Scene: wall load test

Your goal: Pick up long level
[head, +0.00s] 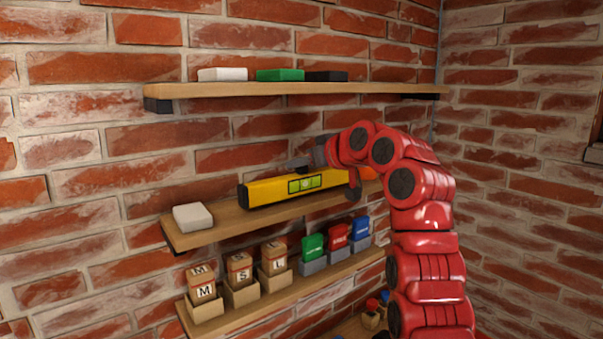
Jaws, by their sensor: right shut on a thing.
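The long level (270,191) is a yellow bar with a green vial window near its middle. It is at the middle wooden shelf (228,219), close to the brick wall; I cannot tell whether it still touches the shelf. My right gripper (312,163), at the end of my red right arm, is at the level's upper edge and shut on it. The arm hides the level's right end and part of the fingers. My left gripper is not in view.
A white block (193,217) lies at the middle shelf's left end. The top shelf (220,90) holds white, green (280,75) and black blocks. The lower shelf holds several lettered boxes (240,268) and coloured packs (313,247) in small bins. An orange thing shows behind my arm.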

